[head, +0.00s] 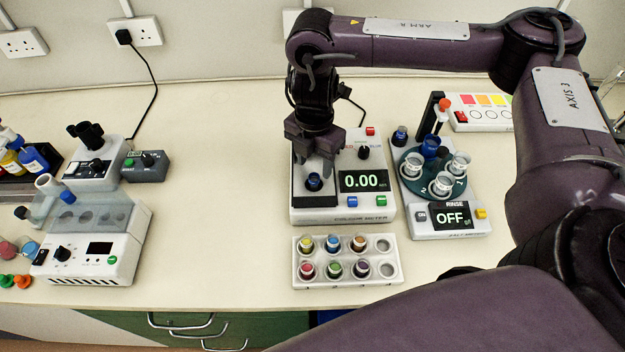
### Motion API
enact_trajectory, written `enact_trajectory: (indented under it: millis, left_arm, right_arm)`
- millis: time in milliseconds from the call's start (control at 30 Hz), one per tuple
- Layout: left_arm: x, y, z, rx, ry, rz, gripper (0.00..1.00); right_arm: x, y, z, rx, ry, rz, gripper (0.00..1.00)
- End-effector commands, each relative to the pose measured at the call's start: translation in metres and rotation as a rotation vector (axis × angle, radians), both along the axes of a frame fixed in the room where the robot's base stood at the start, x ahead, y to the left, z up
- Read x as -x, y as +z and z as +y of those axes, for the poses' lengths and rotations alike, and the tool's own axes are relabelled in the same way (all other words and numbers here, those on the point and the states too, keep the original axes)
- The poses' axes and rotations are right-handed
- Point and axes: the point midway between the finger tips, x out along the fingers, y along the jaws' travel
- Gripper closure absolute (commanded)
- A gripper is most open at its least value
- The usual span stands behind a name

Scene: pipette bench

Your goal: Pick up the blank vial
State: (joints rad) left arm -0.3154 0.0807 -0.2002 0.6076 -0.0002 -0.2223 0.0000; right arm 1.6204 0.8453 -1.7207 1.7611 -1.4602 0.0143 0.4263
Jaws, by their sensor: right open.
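A small vial with a dark blue top (314,182) stands in the dark well of the colour meter (370,212), whose display reads 0.00. I cannot read a label marking it as the blank. My right gripper (315,168) points down over this well with its jaws open. Its fingertips are just above and around the vial's top; I cannot tell whether they touch it. Another dark-topped vial (400,134) stands behind the meter's right side. My left gripper is not in view.
A white rack (320,283) in front of the meter holds several coloured vials, with two empty holes at its right end. A rinse station (450,221) reading OFF, with cups, stands close right. Other devices (98,250) stand left; bench (220,230) between is clear.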

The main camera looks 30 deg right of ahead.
Motion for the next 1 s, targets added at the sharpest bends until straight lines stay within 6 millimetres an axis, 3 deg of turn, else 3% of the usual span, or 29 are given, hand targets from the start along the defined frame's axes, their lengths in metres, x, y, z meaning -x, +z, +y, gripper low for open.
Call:
enact_trajectory:
  millis: [167,433,733,1000]
  left_arm:
    - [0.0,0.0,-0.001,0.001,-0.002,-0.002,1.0]
    - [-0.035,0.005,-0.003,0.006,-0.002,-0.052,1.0]
    - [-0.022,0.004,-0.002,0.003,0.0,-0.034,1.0]
    - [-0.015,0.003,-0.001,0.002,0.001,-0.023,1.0]
  right_arm:
    - [0.003,-0.017,0.001,-0.001,-0.001,0.005,0.52]
    - [0.005,-0.048,0.002,0.0,-0.001,0.002,0.52]
    - [0.004,-0.052,0.001,0.001,0.0,0.0,0.52]
    - [0.004,-0.052,0.001,0.001,0.0,0.0,0.88]
